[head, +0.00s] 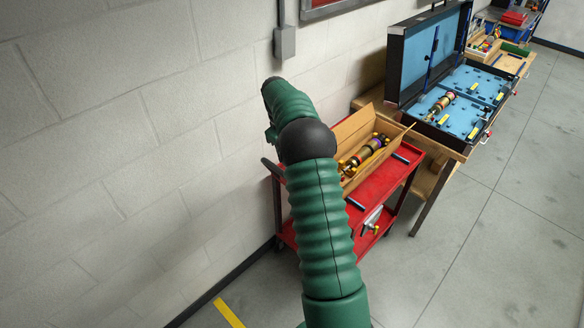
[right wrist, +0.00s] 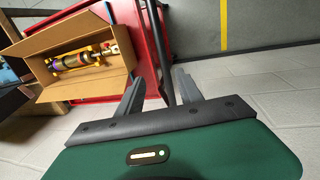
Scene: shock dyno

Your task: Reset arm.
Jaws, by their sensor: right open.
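My right gripper (right wrist: 158,86) shows in the right wrist view with its two grey fingers apart and nothing between them. A green arm of mine with a black joint rises through the middle of the head view; its gripper cannot be made out there. My left gripper is in neither view. An open cardboard box (head: 341,142) holding a gold and purple shock absorber (head: 366,151) sits on a red cart (head: 382,188). In the right wrist view the box (right wrist: 92,92) and shock (right wrist: 80,60) lie to the upper left of my right gripper, apart from its fingers.
A grey wall (head: 120,120) runs along the left. An open case with blue foam (head: 456,110) stands on a wooden bench (head: 432,150) beyond the cart, holding another shock (head: 441,104). The floor (head: 480,240) at right is clear. A yellow line (head: 229,313) marks the floor.

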